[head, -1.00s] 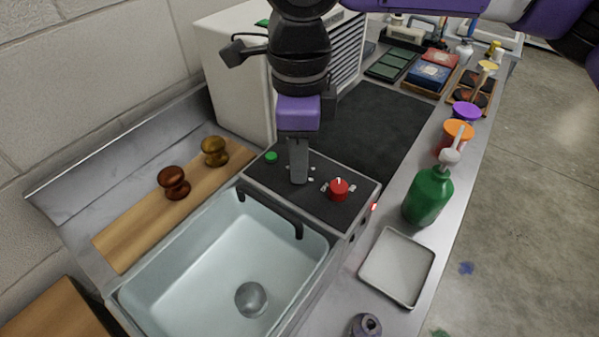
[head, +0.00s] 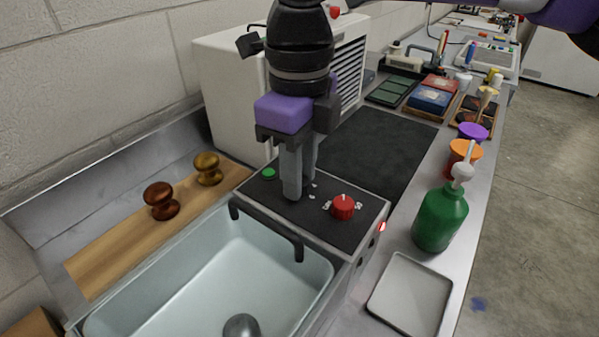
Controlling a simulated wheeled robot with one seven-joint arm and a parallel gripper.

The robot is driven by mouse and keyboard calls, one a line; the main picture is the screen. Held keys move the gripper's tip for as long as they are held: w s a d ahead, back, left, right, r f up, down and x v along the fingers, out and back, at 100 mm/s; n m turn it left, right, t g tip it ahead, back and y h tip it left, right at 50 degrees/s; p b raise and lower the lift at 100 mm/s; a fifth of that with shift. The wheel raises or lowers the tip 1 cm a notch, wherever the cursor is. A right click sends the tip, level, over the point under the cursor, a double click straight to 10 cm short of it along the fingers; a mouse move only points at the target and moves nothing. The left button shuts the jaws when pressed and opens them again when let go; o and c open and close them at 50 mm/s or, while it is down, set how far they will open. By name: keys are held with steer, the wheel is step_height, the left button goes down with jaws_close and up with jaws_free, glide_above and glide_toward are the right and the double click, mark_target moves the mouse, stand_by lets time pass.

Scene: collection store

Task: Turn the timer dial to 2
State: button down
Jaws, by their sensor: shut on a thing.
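My gripper (head: 299,193) points down at the dark top panel (head: 280,203) of the control box, its fingers reaching the panel between the green button (head: 268,173) and the red knob (head: 343,207). It is shut on a small dial that the fingers hide. A few white marks (head: 313,186) show on the panel just right of the fingers. I cannot read the dial's setting. The red knob, with a white line on top and white marks around it, stands apart from the fingers.
A sink basin (head: 215,275) with a dark handle (head: 265,231) lies in front of the box. A green pump bottle (head: 440,218) and a pale tray (head: 410,293) stand to the right. A white louvred cabinet (head: 238,100) and a dark mat (head: 375,150) are behind.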

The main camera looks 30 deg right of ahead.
steer(key=c, duration=1.1)
jaws_free()
steer(key=shift+c, duration=0.2)
steer(key=shift+r, duration=3.95)
steer(key=shift+s, duration=0.1)
